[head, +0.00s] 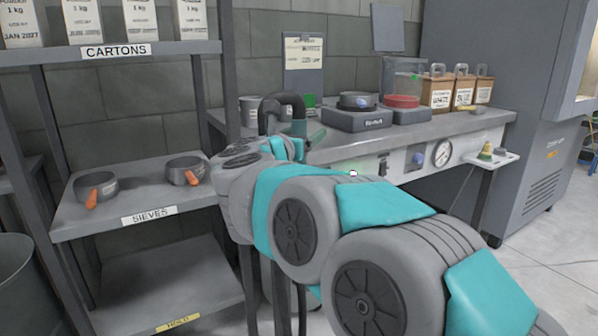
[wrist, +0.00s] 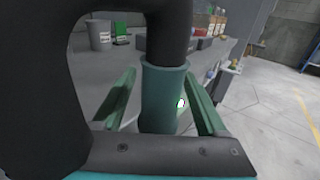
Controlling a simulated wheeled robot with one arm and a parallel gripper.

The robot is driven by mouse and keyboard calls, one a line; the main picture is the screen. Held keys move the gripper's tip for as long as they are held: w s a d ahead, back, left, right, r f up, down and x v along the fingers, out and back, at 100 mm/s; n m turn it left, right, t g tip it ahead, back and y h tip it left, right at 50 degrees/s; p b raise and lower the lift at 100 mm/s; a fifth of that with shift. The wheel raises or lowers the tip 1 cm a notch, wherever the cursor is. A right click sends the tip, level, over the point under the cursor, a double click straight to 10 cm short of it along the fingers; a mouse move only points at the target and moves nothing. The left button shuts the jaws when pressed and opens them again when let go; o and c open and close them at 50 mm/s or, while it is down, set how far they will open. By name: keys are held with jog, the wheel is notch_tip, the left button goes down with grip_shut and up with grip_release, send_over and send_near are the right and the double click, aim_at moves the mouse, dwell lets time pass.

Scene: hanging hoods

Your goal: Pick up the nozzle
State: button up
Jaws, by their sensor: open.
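The nozzle (wrist: 162,98) is a dark green cylinder on the end of a thick black hose (wrist: 165,40) in the wrist view. The hose bends over at the left and comes down into the nozzle. My gripper (wrist: 160,74) is open, with one green finger on each side of the nozzle and gaps visible between. In the head view, the hose (head: 285,98) arches above the bench's left end, with the nozzle (head: 298,127) below it beside my gripper (head: 308,136). My arm hides much of the space below. The nozzle's lower end is unclear.
The grey bench (head: 400,138) carries a black scale (head: 357,118), a clear container with a red base (head: 402,100) and several labelled boxes (head: 438,93). Shelves at left hold two sieves (head: 187,170). A small side stand (head: 497,158) is at right, with open floor beyond.

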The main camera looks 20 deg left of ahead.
jog(key=shift+c, duration=0.2)
grip_shut()
dwell(0.3)
